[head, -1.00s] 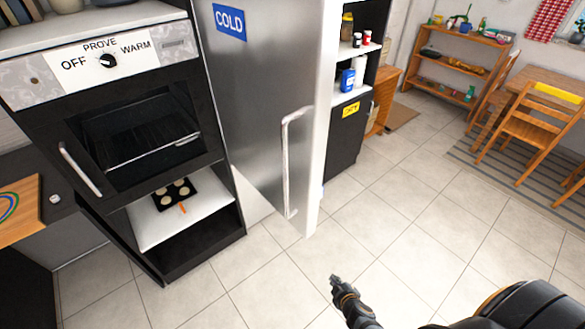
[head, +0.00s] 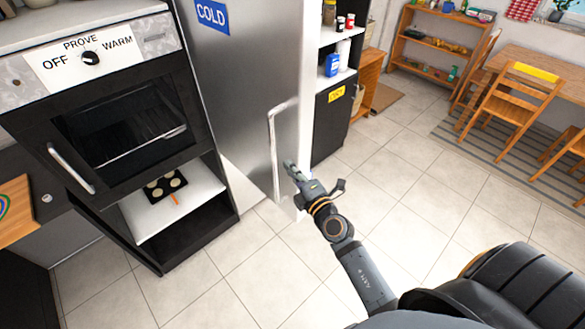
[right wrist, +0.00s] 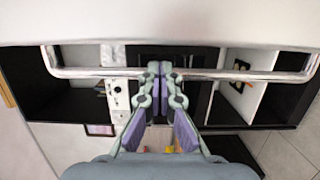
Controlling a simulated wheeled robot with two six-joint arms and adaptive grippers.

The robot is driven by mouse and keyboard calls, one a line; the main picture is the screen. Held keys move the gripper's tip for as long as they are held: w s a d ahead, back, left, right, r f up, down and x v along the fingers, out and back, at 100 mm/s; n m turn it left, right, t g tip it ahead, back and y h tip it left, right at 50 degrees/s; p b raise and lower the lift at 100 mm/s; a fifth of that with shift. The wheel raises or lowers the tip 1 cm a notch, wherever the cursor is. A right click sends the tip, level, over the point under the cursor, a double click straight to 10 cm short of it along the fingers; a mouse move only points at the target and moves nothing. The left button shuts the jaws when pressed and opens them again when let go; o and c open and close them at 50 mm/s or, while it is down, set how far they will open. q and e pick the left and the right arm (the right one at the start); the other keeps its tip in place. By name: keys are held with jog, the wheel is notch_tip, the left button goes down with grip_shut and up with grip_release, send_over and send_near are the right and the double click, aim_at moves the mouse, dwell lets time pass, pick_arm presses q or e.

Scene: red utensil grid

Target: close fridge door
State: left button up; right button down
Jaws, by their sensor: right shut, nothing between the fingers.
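The fridge door (head: 240,110) is a steel panel with a blue COLD label, and it stands open, jutting out beyond the oven front. Its long upright handle (head: 273,150) is near the free edge, beside a pale edge strip (head: 306,100). My right gripper (head: 290,167) is shut and empty, with its tips at the low part of the door's free edge, right of the handle. In the right wrist view the shut fingertips (right wrist: 161,72) overlap the handle bar (right wrist: 215,74), below the white door surface (right wrist: 160,22). I cannot tell whether they touch it. My left gripper is out of view.
An oven unit (head: 125,125) with a tray of buns (head: 165,186) below stands left of the fridge. A dark shelf unit (head: 332,120) is just right of the door. A wooden table (head: 540,75) and chairs are at the far right. The tiled floor (head: 425,215) between is clear.

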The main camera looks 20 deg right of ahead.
jog(key=w, duration=0.6)
jog(key=shift+w+a, duration=0.2)
jog(key=shift+a, duration=0.25)
